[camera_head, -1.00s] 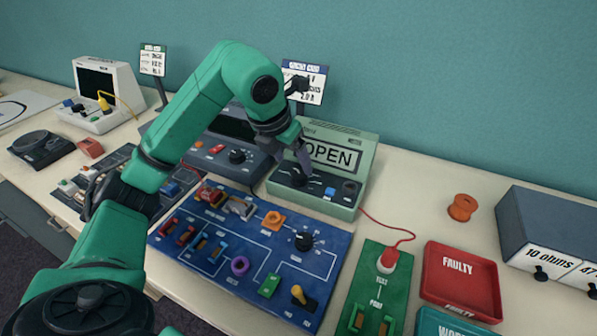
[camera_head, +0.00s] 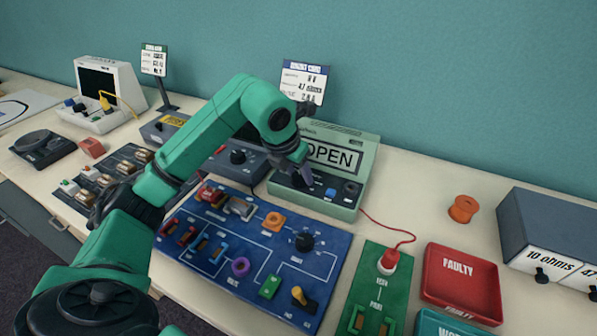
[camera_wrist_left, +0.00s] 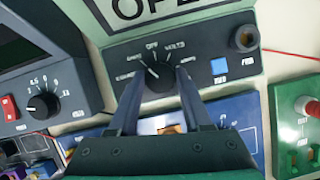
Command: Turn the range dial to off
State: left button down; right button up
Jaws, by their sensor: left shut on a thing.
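The green meter (camera_head: 366,165) with the OPEN display stands at the back of the table. Its black range dial (camera_wrist_left: 158,84) is on the dark front panel, with OFF printed above it and other range labels to both sides. A white pointer mark on the dial appears to point up and slightly left; its exact setting is hard to tell. My left gripper (camera_wrist_left: 158,76) is shut on the dial, one finger on each side. In the head view the left gripper (camera_head: 303,177) covers most of the dial. My right gripper is not in view.
A blue button (camera_wrist_left: 219,67) and a round dark socket (camera_wrist_left: 244,38) sit right of the dial. A grey unit with its own black knob (camera_wrist_left: 42,105) stands close on the left. The blue circuit board (camera_head: 330,262) lies in front, and a red lead (camera_head: 390,228) runs right.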

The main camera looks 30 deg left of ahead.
pick_arm(q)
jog(key=shift+m, duration=0.3)
jog(key=m+h, duration=0.1)
jog(key=m, duration=0.1)
jog(key=shift+a+m+b, duration=0.15)
jog(key=shift+m+b, duration=0.15)
jog(key=shift+w+r+m+g+h, duration=0.1)
jog(key=shift+m+g+h, duration=0.45)
jog(key=shift+m, duration=1.25)
jog(key=shift+c, duration=1.7)
grip_release()
